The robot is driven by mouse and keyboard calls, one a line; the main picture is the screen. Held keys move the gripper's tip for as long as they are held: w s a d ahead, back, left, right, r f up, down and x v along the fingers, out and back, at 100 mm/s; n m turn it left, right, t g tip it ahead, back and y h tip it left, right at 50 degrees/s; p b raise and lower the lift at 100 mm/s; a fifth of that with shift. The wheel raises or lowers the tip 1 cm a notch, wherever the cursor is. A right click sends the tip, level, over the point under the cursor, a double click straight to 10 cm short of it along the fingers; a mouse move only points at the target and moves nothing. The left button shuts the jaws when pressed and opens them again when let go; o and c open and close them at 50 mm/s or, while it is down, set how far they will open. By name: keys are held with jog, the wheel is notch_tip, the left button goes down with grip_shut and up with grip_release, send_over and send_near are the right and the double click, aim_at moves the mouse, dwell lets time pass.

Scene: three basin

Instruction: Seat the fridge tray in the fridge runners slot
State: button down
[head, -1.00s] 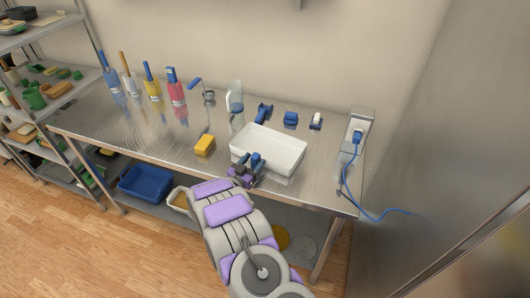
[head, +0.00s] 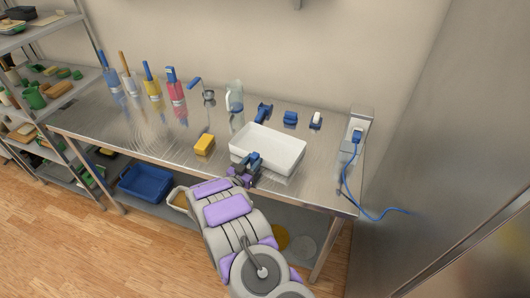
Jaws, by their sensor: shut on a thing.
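A white rectangular tray (head: 275,146) with raised walls is at the right half of the steel table, and it looks empty. My gripper (head: 252,160) is at the tray's near-left wall, shut on that wall. My arm reaches up to it from the bottom of the view. Whether the tray rests on the table or hangs just above it, I cannot tell. A large steel surface (head: 440,130), perhaps the fridge's side, stands at the right. No runners slot shows.
A yellow sponge (head: 204,144) lies left of the tray. A clear bottle (head: 235,96) and small blue items (head: 290,118) stand behind it. A blue cable (head: 368,208) hangs from a box at the right table end. Colourful brushes (head: 152,82) stand at the back left.

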aim_at(252, 157)
jog(key=shift+r, duration=0.15)
jog(key=shift+r+p, duration=0.55)
jog(key=shift+r, duration=1.05)
dwell(0.6)
